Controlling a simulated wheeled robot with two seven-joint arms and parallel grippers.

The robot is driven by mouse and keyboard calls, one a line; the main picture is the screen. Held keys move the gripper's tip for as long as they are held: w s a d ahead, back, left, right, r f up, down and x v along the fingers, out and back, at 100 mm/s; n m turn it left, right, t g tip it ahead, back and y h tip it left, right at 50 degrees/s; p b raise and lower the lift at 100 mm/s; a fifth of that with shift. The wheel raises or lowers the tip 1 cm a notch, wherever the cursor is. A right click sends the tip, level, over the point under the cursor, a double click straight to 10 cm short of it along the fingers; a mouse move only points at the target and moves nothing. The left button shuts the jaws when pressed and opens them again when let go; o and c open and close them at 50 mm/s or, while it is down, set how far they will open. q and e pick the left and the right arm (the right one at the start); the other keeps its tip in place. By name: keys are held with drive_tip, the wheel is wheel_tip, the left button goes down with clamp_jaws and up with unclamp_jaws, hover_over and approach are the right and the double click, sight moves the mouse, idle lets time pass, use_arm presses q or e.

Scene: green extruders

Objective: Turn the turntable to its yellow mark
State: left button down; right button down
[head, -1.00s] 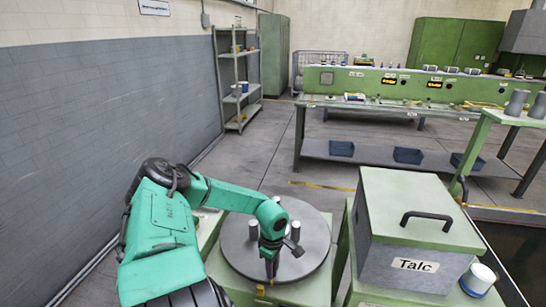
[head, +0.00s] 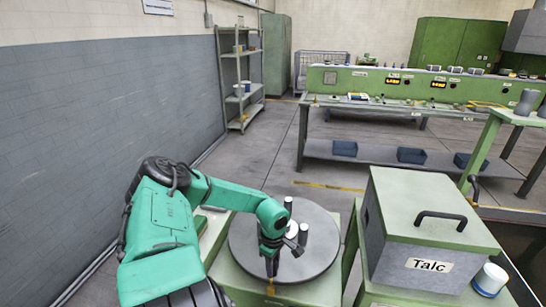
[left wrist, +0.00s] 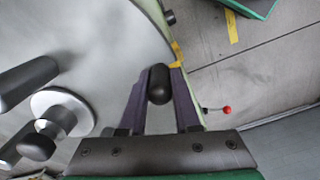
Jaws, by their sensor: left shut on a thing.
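The turntable (head: 243,245) is a round grey disc on a green stand, below the middle of the head view. It fills the left of the left wrist view (left wrist: 95,28). My left gripper (head: 271,268) is low over its front edge. In the left wrist view its two fingers (left wrist: 159,88) are shut on a dark rounded knob (left wrist: 158,84) near the rim. A yellow mark (left wrist: 176,54) shows at the rim just beyond the fingertips. My right gripper is not in view.
Small pale cylinders (head: 303,234) stand on the disc, partly hidden by my arm. A grey box labelled Talc (head: 429,264) with a green lid stands close on the right, a white-and-blue container (head: 489,279) beside it. A wall (head: 100,110) bounds the left.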

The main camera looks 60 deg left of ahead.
use_arm(q)
drive_tip(key=c, duration=0.6)
unclamp_jaws()
drive_tip(key=shift+r, duration=0.15)
drive_tip(key=shift+r, duration=0.3)
wheel_tip(320, 180, up, 14)
drive_tip(key=shift+f, duration=0.15)
